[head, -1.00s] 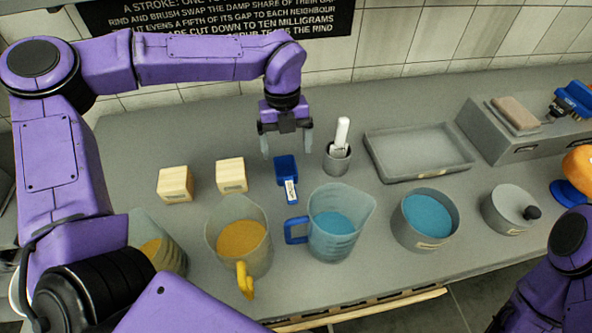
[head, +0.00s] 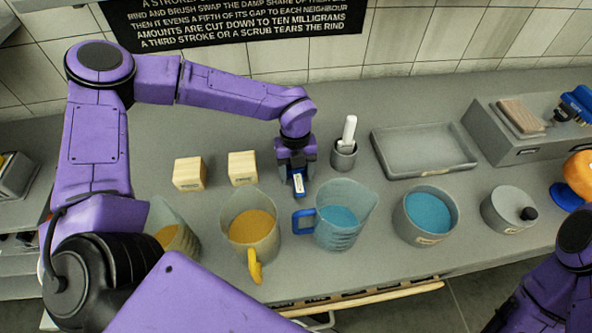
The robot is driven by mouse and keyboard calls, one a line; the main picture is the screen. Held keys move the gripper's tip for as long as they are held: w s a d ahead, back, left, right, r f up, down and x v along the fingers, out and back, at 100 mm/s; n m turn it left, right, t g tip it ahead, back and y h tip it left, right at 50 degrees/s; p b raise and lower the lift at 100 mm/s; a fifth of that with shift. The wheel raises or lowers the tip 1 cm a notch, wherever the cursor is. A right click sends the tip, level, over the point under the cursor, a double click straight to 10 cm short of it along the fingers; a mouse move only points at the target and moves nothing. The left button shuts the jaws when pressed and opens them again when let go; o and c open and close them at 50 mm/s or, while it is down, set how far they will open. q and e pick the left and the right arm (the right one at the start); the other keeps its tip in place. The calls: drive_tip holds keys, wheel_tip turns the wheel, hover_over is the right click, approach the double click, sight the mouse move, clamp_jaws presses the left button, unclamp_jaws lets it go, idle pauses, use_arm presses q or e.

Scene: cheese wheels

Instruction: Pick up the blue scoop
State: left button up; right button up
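The blue scoop (head: 299,183) lies on the grey counter. Its handle with a white label points toward the front, and its bowl is hidden under my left gripper. My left gripper (head: 297,170) points down right over the scoop, low at the counter. Its fingertips are not clear, so I cannot tell whether they are open or shut on the scoop. My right gripper is out of view; only part of my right arm shows at the lower right.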

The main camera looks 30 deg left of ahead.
sight(296, 171)
use_arm(q)
drive_tip(key=c, duration=0.3)
drive_tip(key=shift+r, duration=0.15)
drive_tip(key=shift+r, duration=0.35)
wheel_tip(296, 171, up, 9)
drive_tip(key=shift+f+b, duration=0.2)
drive_tip(key=shift+b, duration=1)
drive_tip(key=shift+r, duration=0.3)
